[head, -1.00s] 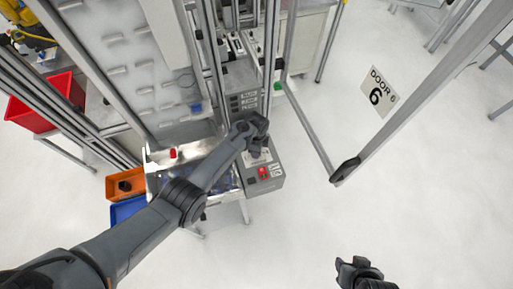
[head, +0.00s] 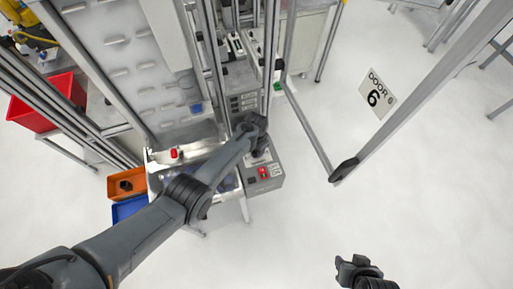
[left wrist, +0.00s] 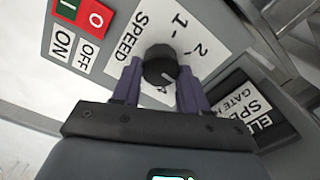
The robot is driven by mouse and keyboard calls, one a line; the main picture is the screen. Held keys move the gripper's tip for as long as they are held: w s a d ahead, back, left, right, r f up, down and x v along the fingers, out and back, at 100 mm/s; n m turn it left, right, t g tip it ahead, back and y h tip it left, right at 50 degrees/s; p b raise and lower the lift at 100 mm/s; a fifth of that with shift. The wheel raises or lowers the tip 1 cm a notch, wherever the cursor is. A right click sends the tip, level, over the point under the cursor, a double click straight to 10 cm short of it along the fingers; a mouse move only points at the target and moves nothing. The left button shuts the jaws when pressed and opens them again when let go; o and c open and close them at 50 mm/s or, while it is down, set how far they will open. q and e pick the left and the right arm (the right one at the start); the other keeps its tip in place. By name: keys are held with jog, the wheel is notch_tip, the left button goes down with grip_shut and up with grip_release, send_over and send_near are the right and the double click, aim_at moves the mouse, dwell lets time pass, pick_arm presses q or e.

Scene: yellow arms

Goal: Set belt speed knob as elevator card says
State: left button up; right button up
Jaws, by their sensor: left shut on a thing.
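The black speed knob (left wrist: 160,66) sits on a white dial plate marked SPEED, with 1 and 2 readable and another mark partly hidden near the fingers. A pale pointer line on the knob faces the gripper side. My left gripper (left wrist: 160,84) has its purple fingers on either side of the knob and is shut on it. In the head view the left gripper (head: 258,150) covers the knob. The dark elevator card (left wrist: 248,108) is partly cut off; ELE, SPE and GATE show, but no setting is readable. My right gripper (head: 354,268) hangs over bare floor, its jaw opening unclear.
The grey control box (head: 276,182) carries a red and dark ON/OFF switch (left wrist: 82,14) beside the dial. Metal posts and a door frame (head: 418,92) stand around the box. Orange (head: 115,188) and blue (head: 122,212) bins are left.

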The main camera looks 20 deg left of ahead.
pick_arm(q)
jog(key=n, duration=0.4)
jog(key=shift+n, duration=0.3)
jog(key=n, duration=0.5)
jog(key=shift+a, duration=0.15)
jog(key=shift+n, duration=0.3)
jog(key=o, duration=1.1)
jog(key=shift+c, duration=0.2)
jog(key=shift+r, duration=0.1)
